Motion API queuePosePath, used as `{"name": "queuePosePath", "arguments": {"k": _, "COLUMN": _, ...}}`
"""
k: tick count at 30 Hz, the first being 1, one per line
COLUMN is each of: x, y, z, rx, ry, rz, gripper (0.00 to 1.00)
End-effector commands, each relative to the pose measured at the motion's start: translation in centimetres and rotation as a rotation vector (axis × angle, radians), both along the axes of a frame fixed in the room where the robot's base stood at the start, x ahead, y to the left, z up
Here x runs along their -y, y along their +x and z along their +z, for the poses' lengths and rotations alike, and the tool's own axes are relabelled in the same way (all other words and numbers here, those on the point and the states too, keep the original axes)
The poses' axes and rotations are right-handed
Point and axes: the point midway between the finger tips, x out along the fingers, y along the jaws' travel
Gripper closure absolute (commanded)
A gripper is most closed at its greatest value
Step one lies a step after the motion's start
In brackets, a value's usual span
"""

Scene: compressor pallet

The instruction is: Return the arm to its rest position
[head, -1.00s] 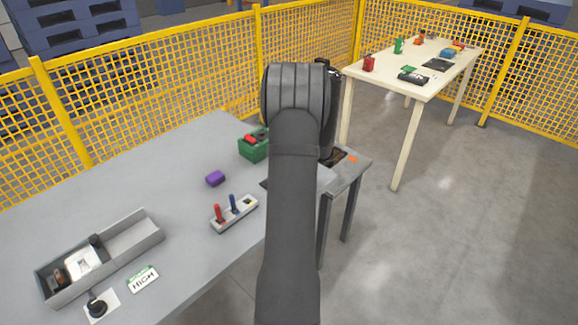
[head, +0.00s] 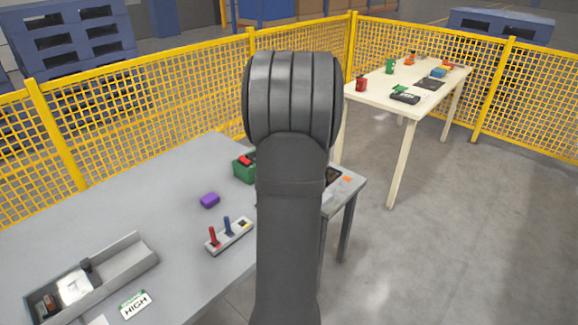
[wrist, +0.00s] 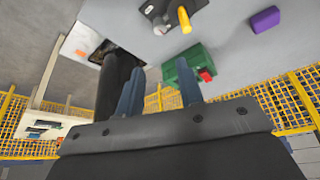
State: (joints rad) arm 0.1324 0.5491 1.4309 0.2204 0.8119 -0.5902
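My arm stands upright in the middle of the head view, its thick rounded joint at the top. It hides my gripper there. In the wrist view my gripper (wrist: 160,72) shows two blue-grey fingers with a clear gap between them. Nothing is held between them. The fingers point up in that picture, toward the grey table (wrist: 235,50), which appears at the top. A green box with a red part (wrist: 182,80) shows behind the right finger; I cannot tell how far apart they are.
The grey table (head: 130,195) holds a purple block (head: 209,200), a lever panel (head: 229,236), a divided tray (head: 140,262) and a HIGH card (head: 135,304). The green box (head: 243,168) is partly behind my arm. A cream table (head: 375,97) stands at the back right. Yellow fencing (head: 180,85) encloses the area.

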Motion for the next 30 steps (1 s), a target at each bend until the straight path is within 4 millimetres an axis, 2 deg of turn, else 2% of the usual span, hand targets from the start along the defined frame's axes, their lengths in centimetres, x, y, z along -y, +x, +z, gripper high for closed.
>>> {"name": "queuePosePath", "arguments": {"k": 14, "x": -0.1, "y": 0.1, "z": -0.3, "rx": -0.001, "ry": 0.001, "rz": 0.000, "gripper": 0.66}}
{"name": "queuePosePath", "arguments": {"k": 20, "x": -0.4, "y": 1.1, "z": -2.9, "rx": -0.005, "ry": 0.001, "rz": 0.001, "gripper": 0.66}}
{"name": "queuePosePath", "arguments": {"k": 30, "x": -1.1, "y": 3.4, "z": -8.7, "rx": -0.004, "ry": 0.000, "rz": 0.001, "gripper": 0.66}}
